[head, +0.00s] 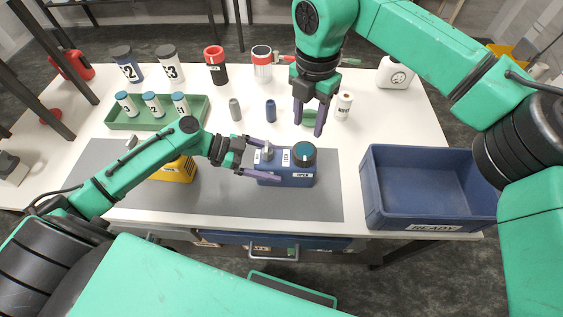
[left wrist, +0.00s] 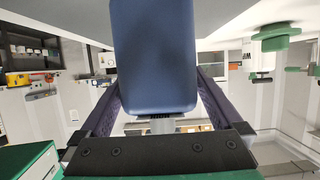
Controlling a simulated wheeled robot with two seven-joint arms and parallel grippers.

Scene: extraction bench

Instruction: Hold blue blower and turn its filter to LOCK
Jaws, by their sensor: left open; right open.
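The blue blower (head: 292,176) stands on the grey mat in the head view, with a dark round filter (head: 304,153) on top at its right end. A label on its front appears to read OPEN, and a smaller white label sits beside the filter. My left gripper (head: 271,162) is open at the blower's left end, one finger on the far side and one on the near side. In the left wrist view the blue body (left wrist: 155,55) lies between the spread fingers; contact is not clear. My right gripper (head: 310,117) is open and empty, pointing down behind the blower.
A yellow device (head: 178,170) stands left of the blower, partly behind my left arm. A blue bin (head: 412,222) labelled READY is at the right. A green tray (head: 190,112) with several jars, canisters, and small grey and blue cylinders stand farther back. The mat around the blower's front is clear.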

